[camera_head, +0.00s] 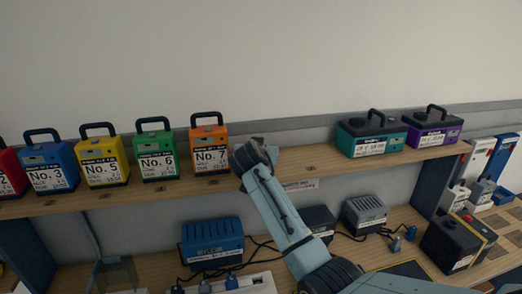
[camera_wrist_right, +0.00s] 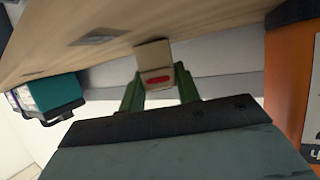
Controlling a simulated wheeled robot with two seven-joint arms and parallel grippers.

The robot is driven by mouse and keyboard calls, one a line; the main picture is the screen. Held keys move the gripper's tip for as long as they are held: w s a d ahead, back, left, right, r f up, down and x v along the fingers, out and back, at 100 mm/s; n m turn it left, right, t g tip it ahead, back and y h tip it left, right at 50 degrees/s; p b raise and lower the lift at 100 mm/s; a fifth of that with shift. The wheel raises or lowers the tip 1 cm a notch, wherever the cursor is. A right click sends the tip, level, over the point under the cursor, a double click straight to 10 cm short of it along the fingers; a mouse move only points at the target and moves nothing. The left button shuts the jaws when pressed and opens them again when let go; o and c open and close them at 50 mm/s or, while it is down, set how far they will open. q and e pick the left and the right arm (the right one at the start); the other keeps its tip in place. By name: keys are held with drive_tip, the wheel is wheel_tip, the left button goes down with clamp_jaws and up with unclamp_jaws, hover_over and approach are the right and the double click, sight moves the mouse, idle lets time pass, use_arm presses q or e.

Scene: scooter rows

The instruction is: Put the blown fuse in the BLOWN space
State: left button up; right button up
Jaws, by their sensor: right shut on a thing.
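My right gripper (camera_wrist_right: 160,88) shows in the right wrist view with two green fingers. They are shut on a small cream block with a red mark (camera_wrist_right: 154,62), which appears to be the fuse; I cannot read anything on it. In the head view my right arm reaches up to the shelf (camera_head: 317,178), just right of the orange No. 7 box (camera_head: 209,147). There the fingers and the block are hidden behind my wrist. No BLOWN marking is readable in either view. My left gripper is in neither view.
Green No. 6 (camera_head: 155,155), yellow No. 5 (camera_head: 102,158) and blue No. 3 (camera_head: 48,168) boxes line the shelf to the left. Teal (camera_head: 371,135) and purple (camera_head: 434,129) cases stand right. The shelf between is clear. Chargers, including a blue one (camera_head: 212,243), sit below.

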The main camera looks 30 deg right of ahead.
drive_tip(key=o, duration=0.5)
drive_tip(key=shift+f, duration=0.15)
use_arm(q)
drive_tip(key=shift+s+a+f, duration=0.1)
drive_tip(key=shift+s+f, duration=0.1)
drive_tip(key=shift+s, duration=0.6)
use_arm(e)
drive_tip(key=o, duration=0.5)
drive_tip(key=shift+c, duration=0.2)
